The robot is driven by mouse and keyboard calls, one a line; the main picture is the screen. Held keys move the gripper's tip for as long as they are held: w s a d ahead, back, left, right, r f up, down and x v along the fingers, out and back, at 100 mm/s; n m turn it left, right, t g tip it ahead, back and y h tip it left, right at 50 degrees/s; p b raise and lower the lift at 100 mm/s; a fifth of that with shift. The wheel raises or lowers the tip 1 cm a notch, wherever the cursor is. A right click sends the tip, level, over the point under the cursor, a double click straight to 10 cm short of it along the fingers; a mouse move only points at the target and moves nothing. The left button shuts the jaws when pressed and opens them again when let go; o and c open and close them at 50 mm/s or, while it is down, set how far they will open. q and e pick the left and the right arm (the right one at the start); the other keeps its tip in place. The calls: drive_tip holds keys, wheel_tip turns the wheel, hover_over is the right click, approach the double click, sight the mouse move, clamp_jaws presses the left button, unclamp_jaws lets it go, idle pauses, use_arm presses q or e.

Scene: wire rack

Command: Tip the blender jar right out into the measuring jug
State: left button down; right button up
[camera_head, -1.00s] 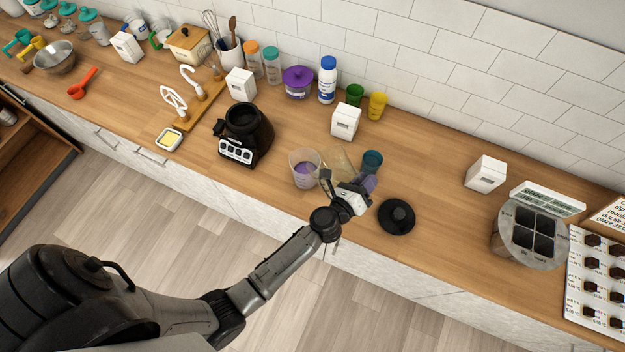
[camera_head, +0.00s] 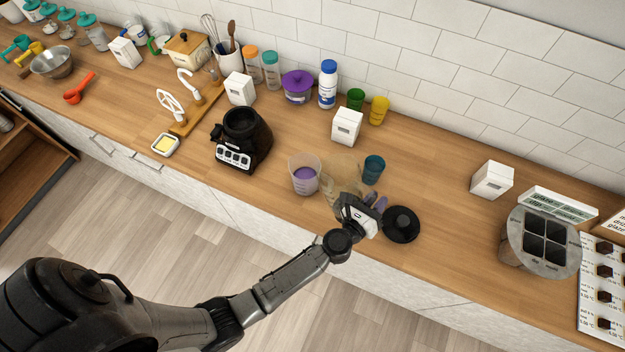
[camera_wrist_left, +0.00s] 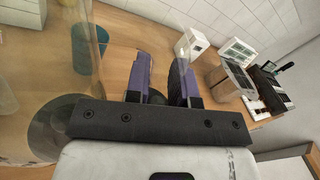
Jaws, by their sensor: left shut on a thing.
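The measuring jug (camera_head: 304,180) is a clear cup on the counter with purple contents low inside. The blender jar (camera_head: 345,174) is clear and pale, just right of the jug in the head view. Its clear wall (camera_wrist_left: 50,110) fills the left of the left wrist view. My left gripper (camera_head: 376,202) is shut on the blender jar from its right side; its purple-padded fingers also show in the left wrist view (camera_wrist_left: 163,75). The jar's exact tilt, rim and any contents are hard to make out. My right gripper is not in view.
A black lid (camera_head: 401,224) lies close to the right of my gripper. A teal cup (camera_head: 373,170) stands just behind the jar. The black blender base (camera_head: 243,142) is to the left. The counter is clear between the lid and the grey canister (camera_head: 535,242).

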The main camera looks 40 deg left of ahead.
use_arm(q)
wheel_tip(320, 180, up, 5)
drive_tip(key=m+p, duration=0.4)
drive_tip(key=p, duration=0.1)
drive_tip(key=shift+w, duration=0.1)
idle(0.4)
